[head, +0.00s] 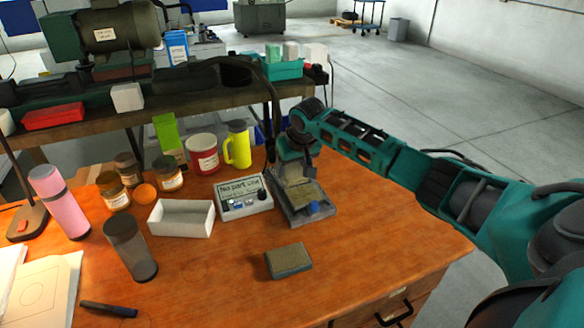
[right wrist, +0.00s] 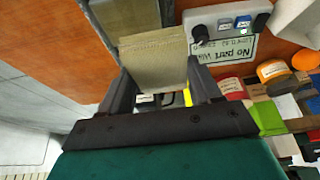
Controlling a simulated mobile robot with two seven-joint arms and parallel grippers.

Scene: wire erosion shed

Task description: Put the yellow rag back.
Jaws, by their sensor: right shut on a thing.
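The yellow rag, a flat dull yellow-tan folded piece, (right wrist: 153,58) is between the fingers of my right gripper (right wrist: 158,82) in the right wrist view. In the head view my right gripper (head: 297,166) points down over a grey tray (head: 325,208) with a blue part at its front, and the rag (head: 297,180) shows below the fingers. The gripper is shut on the rag. I cannot tell whether the rag touches the tray. My left gripper is not in view.
A grey block with a tan top (head: 288,259) lies in front of the tray. A labelled control box (head: 243,197) stands close to the tray's left, with a white open box (head: 181,218) beyond. Jars, a yellow mug (head: 238,150) and a dark tumbler (head: 130,248) stand further left. The front right tabletop is clear.

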